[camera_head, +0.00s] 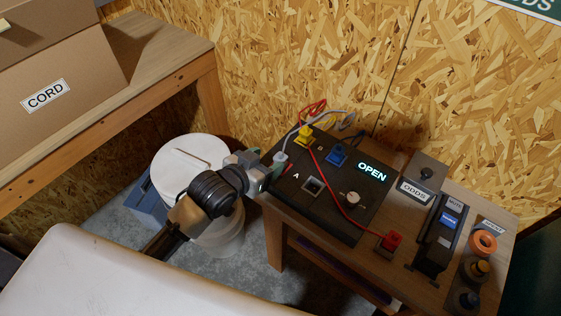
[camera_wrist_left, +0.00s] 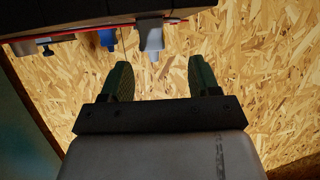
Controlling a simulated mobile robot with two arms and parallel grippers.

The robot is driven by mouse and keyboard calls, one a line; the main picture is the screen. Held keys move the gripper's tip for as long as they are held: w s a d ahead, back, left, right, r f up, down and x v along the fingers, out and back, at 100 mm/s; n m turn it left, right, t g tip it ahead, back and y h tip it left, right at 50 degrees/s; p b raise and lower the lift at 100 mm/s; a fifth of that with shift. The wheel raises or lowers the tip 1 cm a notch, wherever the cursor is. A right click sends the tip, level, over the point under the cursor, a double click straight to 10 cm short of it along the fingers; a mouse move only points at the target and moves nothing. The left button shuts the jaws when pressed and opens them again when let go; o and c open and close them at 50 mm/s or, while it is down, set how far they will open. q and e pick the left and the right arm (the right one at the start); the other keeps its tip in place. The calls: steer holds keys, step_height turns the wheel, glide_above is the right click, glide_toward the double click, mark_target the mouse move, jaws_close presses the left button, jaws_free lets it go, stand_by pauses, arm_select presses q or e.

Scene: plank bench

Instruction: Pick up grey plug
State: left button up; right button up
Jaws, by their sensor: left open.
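The grey plug (camera_head: 281,157) stands at the left edge of the black panel box (camera_head: 340,205), with a pale grey cord rising from it. It also shows in the left wrist view (camera_wrist_left: 151,37), ahead of the gap between my fingers. My left gripper (camera_head: 264,168) is open, just left of the plug and close to it. In the left wrist view its two fingers (camera_wrist_left: 162,78) are apart with nothing between them. My right gripper does not show.
Cords loop behind the plugs. A white-lidded bucket (camera_head: 190,160) stands below my left arm.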

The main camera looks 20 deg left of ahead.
mark_target(278, 159)
arm_select(q)
steer(key=shift+w+d+f, duration=0.15)
steer(key=shift+w+d, duration=0.25)
steer(key=shift+w, duration=0.05)
steer(key=shift+f+p+x, duration=0.15)
steer(key=shift+p+x, duration=0.15)
steer(key=shift+x, duration=0.85)
steer(key=shift+f+p+x, duration=0.15)
steer(key=shift+p+x, duration=0.15)
steer(key=shift+x, duration=0.9)
steer(key=shift+s+d, duration=0.1)
steer(key=shift+s, duration=0.15)
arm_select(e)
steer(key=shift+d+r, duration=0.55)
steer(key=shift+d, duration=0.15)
arm_select(q)
steer(key=shift+c, duration=0.4)
steer(key=c, duration=0.9)
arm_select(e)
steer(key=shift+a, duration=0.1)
arm_select(q)
steer(key=shift+r, duration=0.1)
